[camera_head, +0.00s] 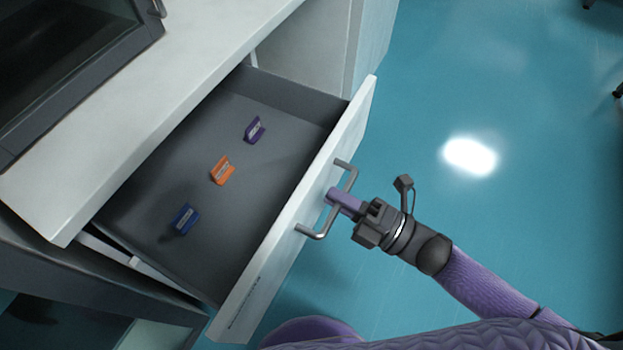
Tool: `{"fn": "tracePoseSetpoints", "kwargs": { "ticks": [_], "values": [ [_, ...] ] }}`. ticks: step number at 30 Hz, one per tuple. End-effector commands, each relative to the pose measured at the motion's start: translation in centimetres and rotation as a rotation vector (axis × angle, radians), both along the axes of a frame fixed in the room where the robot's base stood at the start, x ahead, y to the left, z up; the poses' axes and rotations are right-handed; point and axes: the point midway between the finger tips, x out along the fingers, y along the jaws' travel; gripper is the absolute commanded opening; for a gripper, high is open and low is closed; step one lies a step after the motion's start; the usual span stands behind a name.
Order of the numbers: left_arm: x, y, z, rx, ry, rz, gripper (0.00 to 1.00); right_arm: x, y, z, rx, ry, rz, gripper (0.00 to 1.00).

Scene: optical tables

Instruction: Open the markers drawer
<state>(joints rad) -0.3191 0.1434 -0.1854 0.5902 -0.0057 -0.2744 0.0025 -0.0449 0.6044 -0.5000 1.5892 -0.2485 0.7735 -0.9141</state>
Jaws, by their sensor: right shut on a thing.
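The drawer (285,92) stands pulled well out from under a white worktop. It has a white front panel (262,272) and a grey inside. Three small items lie apart on its floor: a purple one (254,131), an orange one (222,171) and a blue one (184,219). Small lettering on the front panel is too small to read. My right gripper (338,199) is at the metal handle (318,232) on the front panel, shut on its bar. My left gripper is not in view.
The white worktop (190,70) overhangs the drawer's back. A dark-screened device (65,60) sits on it at the upper left. A white cabinet side (375,40) stands beyond the drawer. The teal floor (500,230) on the right is clear around my arm.

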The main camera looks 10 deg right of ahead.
Motion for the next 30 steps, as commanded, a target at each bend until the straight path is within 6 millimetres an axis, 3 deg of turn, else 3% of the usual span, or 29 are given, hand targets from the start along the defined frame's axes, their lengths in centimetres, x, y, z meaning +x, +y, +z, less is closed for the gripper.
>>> {"fn": "tracePoseSetpoints", "kwargs": {
  "ticks": [6,12,28,29,30],
  "values": [
    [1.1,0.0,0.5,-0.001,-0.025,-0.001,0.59,-2.3,-3.1,-0.1,-0.003,0.005,-0.002,0.0],
    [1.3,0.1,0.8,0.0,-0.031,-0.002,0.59,-3.5,-4.7,-0.1,-0.003,0.003,-0.001,0.0],
    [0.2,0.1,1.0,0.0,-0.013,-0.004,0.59,-3.9,-5.3,-0.2,-0.003,0.003,-0.001,0.0],
    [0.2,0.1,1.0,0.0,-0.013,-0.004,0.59,-3.9,-5.3,-0.2,-0.003,0.003,-0.001,0.19],
    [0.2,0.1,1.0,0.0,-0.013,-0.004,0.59,-3.9,-5.3,-0.2,-0.003,0.003,-0.001,0.28]
  ]
}}
